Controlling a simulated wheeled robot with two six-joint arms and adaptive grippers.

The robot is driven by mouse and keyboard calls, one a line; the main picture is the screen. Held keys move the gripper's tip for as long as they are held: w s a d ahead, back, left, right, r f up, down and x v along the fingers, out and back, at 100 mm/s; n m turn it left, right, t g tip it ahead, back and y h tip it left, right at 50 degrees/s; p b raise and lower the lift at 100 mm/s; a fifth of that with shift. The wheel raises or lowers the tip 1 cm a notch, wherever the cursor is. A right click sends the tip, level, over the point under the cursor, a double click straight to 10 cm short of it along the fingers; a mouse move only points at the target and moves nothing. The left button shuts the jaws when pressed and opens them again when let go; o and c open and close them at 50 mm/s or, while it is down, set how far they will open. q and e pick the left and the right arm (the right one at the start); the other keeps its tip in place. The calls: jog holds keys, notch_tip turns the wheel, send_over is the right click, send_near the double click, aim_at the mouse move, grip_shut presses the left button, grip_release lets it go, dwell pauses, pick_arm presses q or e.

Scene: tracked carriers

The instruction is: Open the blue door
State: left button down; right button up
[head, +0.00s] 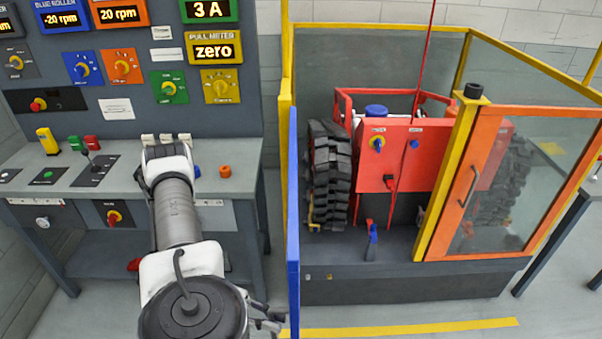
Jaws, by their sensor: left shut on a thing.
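The blue door (293,230) hangs at the left side of the machine enclosure and shows almost edge-on. It stands swung out toward me, leaving the left part of the enclosure front open. My left gripper (272,321) is low in the view, just left of the door's near lower edge. Its dark fingers show partly past my wrist and are shut at the door's handle side. The handle itself is mostly hidden, so the exact grip is hard to see. My right gripper is out of view.
The orange-framed door (467,190) stands at the enclosure's right front, beside a yellow post (447,180). A red machine (400,158) with black tyres is inside. A control console (235,160) stands left, close to my arm. Floor shows near the yellow line (410,328).

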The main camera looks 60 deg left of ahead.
pick_arm(q)
jog(key=shift+s+a, duration=0.8)
jog(key=shift+s, duration=0.35)
jog(key=c, duration=1.2)
grip_release()
jog(key=v, duration=1.2)
